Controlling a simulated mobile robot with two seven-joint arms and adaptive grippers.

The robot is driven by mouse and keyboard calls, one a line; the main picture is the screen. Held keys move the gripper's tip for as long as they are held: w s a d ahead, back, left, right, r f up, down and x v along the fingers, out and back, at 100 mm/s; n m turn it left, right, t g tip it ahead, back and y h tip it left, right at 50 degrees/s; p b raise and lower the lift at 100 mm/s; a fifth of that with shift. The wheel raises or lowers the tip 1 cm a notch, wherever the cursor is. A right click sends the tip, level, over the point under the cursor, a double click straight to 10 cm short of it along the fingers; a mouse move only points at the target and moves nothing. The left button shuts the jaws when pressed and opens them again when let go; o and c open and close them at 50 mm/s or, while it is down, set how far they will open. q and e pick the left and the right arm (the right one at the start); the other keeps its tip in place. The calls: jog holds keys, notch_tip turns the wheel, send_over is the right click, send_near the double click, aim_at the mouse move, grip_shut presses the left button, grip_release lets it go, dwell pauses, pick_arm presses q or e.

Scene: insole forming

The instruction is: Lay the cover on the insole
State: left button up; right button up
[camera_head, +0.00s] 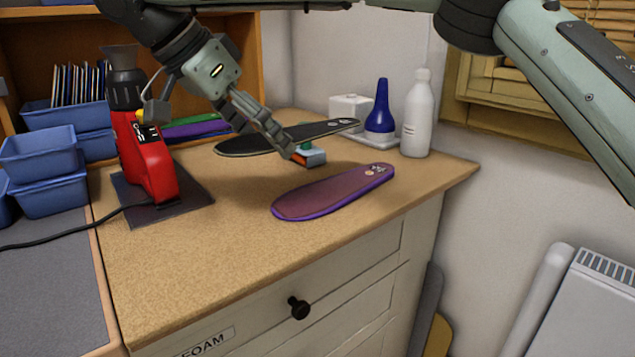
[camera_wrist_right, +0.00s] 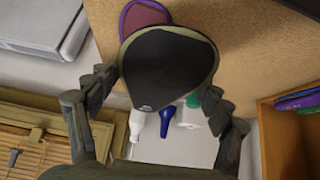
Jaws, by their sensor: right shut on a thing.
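The insole (camera_head: 335,193), mauve on top with a purple edge, lies flat on the wooden worktop near its front right. The cover (camera_head: 325,129) is a long black sole shape, behind and left of the insole. My right gripper (camera_head: 282,143) reaches down from the upper left and is shut on the cover; its fingers hide part of it. In the right wrist view the cover (camera_wrist_right: 168,62) sits between the two fingers of my right gripper (camera_wrist_right: 165,95) and overlaps the insole (camera_wrist_right: 143,14), hiding most of it. My left gripper is not in view.
A red heat tool (camera_head: 150,160) stands on a dark mat at left, beside blue bins (camera_head: 45,165). A blue bottle (camera_head: 380,115) and a white bottle (camera_head: 418,120) stand at the back right. The front worktop is clear.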

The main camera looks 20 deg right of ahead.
send_over(316, 196)
jog(key=f, duration=0.3)
jog(key=a+f, duration=0.1)
jog(key=shift+s+f, duration=0.2)
jog(key=shift+s, duration=0.05)
notch_tip(316, 196, down, 4)
jog(key=shift+d+r, duration=0.15)
jog(key=shift+r, duration=0.05)
jog(key=shift+f, duration=0.45)
jog(key=shift+s+f+b, duration=0.1)
jog(key=shift+f+b, duration=0.2)
jog(key=shift+f, duration=0.15)
jog(key=o, duration=1.1)
jog(key=shift+f, duration=0.15)
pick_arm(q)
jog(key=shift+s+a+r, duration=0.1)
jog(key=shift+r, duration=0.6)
